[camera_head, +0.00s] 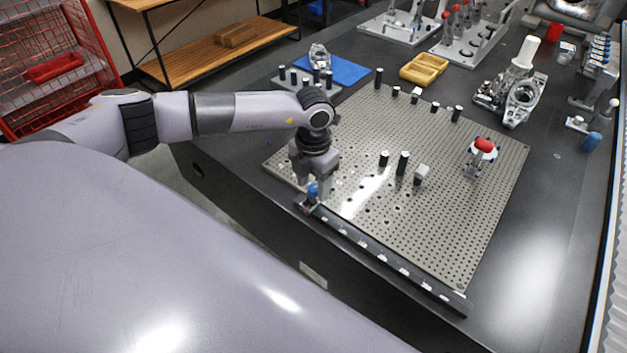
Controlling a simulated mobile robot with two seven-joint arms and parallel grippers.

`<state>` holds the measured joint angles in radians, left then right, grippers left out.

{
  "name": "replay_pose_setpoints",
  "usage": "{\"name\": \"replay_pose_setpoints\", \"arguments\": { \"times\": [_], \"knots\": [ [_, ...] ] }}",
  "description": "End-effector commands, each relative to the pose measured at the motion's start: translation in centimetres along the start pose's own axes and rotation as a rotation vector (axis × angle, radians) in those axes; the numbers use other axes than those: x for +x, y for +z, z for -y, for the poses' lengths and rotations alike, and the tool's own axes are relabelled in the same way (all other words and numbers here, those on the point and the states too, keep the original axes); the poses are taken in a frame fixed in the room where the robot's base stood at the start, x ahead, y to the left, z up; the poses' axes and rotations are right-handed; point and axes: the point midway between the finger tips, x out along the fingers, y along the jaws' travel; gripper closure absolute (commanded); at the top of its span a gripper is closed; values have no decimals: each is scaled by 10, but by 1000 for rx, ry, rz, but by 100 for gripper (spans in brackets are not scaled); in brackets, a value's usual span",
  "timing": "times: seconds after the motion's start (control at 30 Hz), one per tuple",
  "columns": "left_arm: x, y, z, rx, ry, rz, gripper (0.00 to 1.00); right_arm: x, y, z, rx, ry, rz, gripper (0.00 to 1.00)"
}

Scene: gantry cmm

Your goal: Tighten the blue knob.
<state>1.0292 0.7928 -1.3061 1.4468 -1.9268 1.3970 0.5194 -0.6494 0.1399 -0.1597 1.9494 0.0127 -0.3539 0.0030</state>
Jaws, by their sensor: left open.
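A small blue knob (312,189) stands on a dark clamp at the left end of the black rail (385,258) along the plate's near edge. My left gripper (314,188) points down right over this knob. Its two fingers are apart, one to each side of the knob's top in the picture; I cannot tell whether they touch it. My right gripper is not in view. Another blue cylindrical part (592,141) sits far right on the table.
The perforated metal plate (440,220) carries several black pins, a small pale block (422,173) and a red-topped probe (482,147). The right table front is clear.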

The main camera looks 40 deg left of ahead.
Motion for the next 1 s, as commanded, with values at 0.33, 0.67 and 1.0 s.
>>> {"name": "replay_pose_setpoints", "arguments": {
  "times": [0.33,0.67,1.0],
  "knots": [
    [0,0,0,1,0,1,100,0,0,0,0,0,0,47],
    [0,1,0,93,-1,3,100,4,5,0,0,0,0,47],
    [0,1,0,349,0,5,100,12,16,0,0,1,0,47]
  ]
}}
